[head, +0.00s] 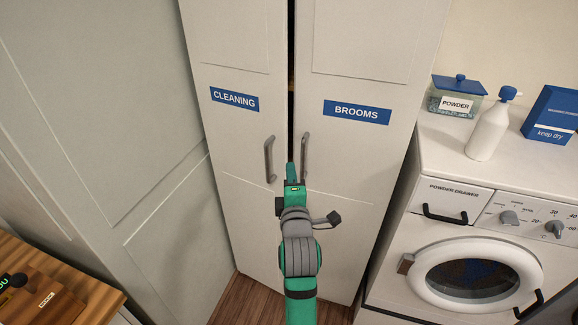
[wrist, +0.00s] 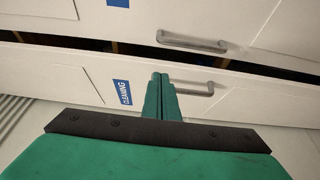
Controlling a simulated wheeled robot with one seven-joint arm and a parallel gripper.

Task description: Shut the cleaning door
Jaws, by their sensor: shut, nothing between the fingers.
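The cleaning door (head: 233,150) is the left white cupboard door, with a blue CLEANING label (head: 234,99) and a grey bar handle (head: 269,158). A narrow dark gap runs between it and the brooms door (head: 350,150), so the pair is not flush. In the wrist view the cleaning door (wrist: 60,82) is the lower panel, beyond my fingers. My gripper (head: 291,172) is shut and empty, pointing at the cupboard between the two handles. Its fingertips (wrist: 160,76) show against the cleaning door beside its handle (wrist: 192,88). I cannot tell whether they touch it.
The brooms handle (head: 304,153) is close to the right of my gripper. A washing machine (head: 432,178) stands at right, with a powder box (head: 455,98) and white bottle (head: 488,130) on top. A wooden surface (head: 85,285) is at lower left. A pale panel (head: 110,110) bounds the left.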

